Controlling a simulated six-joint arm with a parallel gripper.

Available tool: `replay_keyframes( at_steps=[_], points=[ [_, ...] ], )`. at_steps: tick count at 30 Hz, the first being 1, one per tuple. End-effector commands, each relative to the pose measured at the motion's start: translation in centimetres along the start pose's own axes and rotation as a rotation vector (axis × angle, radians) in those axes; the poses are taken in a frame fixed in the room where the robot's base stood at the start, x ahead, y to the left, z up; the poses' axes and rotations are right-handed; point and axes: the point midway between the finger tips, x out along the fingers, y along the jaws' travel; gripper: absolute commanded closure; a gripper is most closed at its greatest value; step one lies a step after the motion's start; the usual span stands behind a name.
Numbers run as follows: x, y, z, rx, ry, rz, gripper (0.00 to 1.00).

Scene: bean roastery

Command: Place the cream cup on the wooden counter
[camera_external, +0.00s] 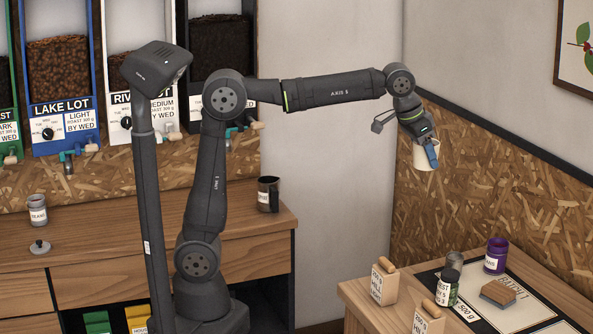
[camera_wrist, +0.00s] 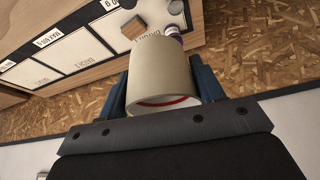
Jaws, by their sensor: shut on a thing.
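The cream cup (camera_external: 424,156) is held in my gripper (camera_external: 429,152), up in the air in front of the board-covered wall. In the wrist view the cream cup (camera_wrist: 160,80) sits between the two blue fingers of my gripper (camera_wrist: 165,88), which are shut on it from both sides. A red line shows on the cup near its end closest to the wrist camera. The wooden counter (camera_external: 365,302) at lower right is below and to the right of the cup, with clear air between them. Another wooden counter (camera_external: 120,250) stands on the left.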

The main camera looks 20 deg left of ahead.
Motion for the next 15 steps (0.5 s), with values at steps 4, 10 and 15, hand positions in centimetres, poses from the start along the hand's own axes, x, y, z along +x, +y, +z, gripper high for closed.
replay_keyframes(
  at_steps=[4,10,15],
  points=[
    [-0.2,3.5,0.3,0.047,0.002,0.021,0.63],
    [1.2,5.5,1.4,0.074,-0.002,0.033,0.63],
    [4.8,5.5,3.0,0.073,-0.003,0.032,0.63]
  ],
)
